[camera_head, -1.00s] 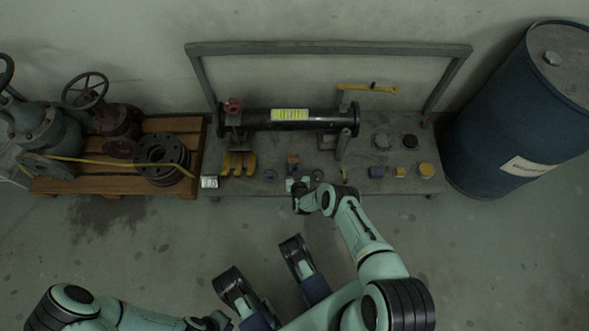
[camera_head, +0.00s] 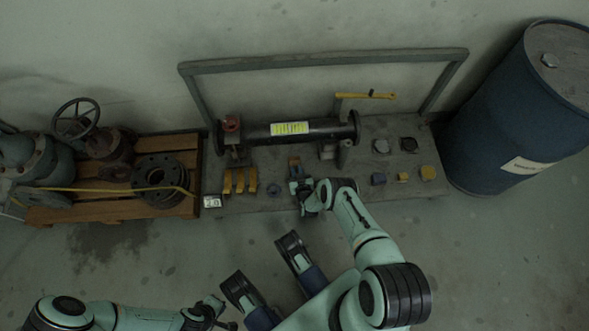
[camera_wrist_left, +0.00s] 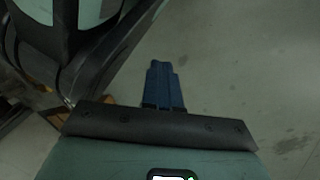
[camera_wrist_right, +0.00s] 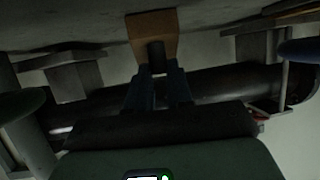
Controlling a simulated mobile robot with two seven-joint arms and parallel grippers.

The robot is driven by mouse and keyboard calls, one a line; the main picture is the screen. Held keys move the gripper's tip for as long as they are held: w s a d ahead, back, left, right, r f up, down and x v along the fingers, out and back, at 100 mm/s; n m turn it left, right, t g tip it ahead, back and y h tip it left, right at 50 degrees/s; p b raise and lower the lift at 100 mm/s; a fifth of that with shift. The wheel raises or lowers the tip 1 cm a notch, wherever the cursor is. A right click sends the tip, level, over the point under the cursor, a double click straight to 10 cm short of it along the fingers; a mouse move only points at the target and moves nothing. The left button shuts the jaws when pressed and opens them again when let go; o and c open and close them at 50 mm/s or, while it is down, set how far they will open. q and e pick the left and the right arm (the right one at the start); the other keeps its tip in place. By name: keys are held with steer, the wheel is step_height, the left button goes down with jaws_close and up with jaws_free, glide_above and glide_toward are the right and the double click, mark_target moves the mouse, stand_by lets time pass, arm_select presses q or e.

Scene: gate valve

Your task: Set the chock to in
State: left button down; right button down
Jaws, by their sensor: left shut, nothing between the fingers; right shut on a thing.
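The chock, an orange-brown block (camera_head: 295,161) with a dark round peg, is at the middle of the bench, just in front of the black pipe. It fills the upper middle of the right wrist view (camera_wrist_right: 142,27). My right gripper (camera_head: 297,179) reaches in from the front; its blue fingers (camera_wrist_right: 158,72) are shut on the chock's dark peg. Whether the chock touches the pipe or bench is hard to tell. My left gripper (camera_head: 220,308) is low over the floor, away from the bench; its fingers (camera_wrist_left: 163,80) are shut and empty.
The black flanged pipe (camera_head: 325,130) with a yellow label lies on supports on the grey bench (camera_head: 235,205). Yellow pieces (camera_head: 239,181) stand left of the chock; small blocks (camera_head: 403,177) lie right. A blue drum (camera_head: 495,120) stands right, a wooden pallet (camera_head: 110,207) left.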

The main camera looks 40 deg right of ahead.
steer(key=shift+w+d+r, duration=0.15)
steer(key=c, duration=1)
jaws_free()
arm_select(q)
steer(key=w+d+r+t+p, duration=0.1)
steer(key=w+r+t+p, duration=0.2)
steer(key=w+r+p, duration=0.3)
steer(key=shift+m+g, duration=0.3)
steer(key=shift+g, duration=0.4)
steer(key=s+d+r, duration=0.2)
steer(key=shift+s+r, duration=0.25)
steer(key=shift+r, duration=0.15)
arm_select(e)
steer(key=v, duration=1.3)
